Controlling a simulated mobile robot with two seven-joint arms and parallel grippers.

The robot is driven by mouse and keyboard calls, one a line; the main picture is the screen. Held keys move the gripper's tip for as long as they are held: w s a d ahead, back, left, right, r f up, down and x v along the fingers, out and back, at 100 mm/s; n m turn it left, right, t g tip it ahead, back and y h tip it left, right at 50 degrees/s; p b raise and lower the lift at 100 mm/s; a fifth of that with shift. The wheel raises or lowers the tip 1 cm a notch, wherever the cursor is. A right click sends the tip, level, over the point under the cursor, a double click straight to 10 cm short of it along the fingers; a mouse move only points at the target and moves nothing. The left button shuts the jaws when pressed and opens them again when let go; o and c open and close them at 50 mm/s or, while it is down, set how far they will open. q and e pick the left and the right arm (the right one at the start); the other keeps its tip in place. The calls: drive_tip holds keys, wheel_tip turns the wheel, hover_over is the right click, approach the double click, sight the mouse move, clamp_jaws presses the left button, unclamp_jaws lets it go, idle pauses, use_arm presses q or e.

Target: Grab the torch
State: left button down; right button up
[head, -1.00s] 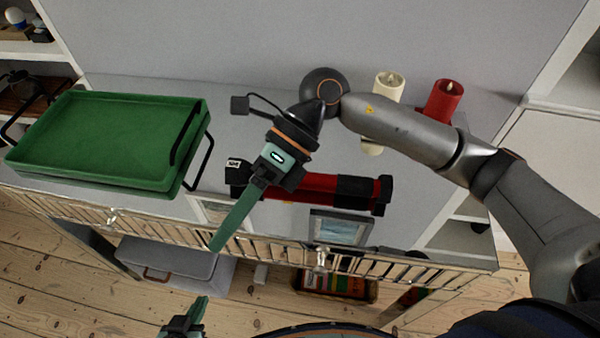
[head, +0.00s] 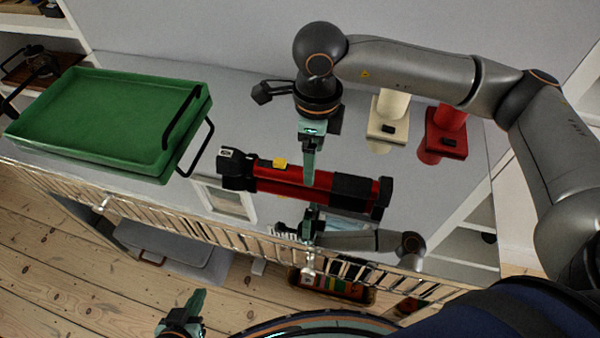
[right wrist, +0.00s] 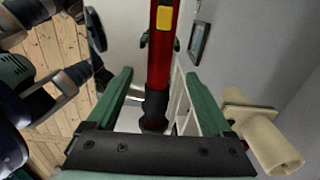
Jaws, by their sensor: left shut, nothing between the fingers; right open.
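The torch (head: 290,183), a red tube with black ends and a yellow button, lies across the grey cabinet top. It also shows in the right wrist view (right wrist: 160,60). My right gripper (head: 308,178) points down over the torch's middle in the head view. In the right wrist view its open fingers (right wrist: 158,78) stand on either side of the torch, with gaps on both sides. Whether the fingertips reach beside the torch or stop above it is hard to tell. My left gripper (head: 198,298) is shut and empty at the bottom of the head view, away from the torch.
A green tray (head: 95,125) with black handles stands left of the torch. A small picture frame (head: 228,203) lies near the front edge. The glossy top mirrors my right arm.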

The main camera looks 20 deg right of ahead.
drive_tip(key=shift+w+a+f, duration=0.1)
drive_tip(key=shift+f, duration=1.45)
drive_tip(key=shift+a+f, duration=0.1)
drive_tip(key=shift+f, duration=1.4)
clamp_jaws()
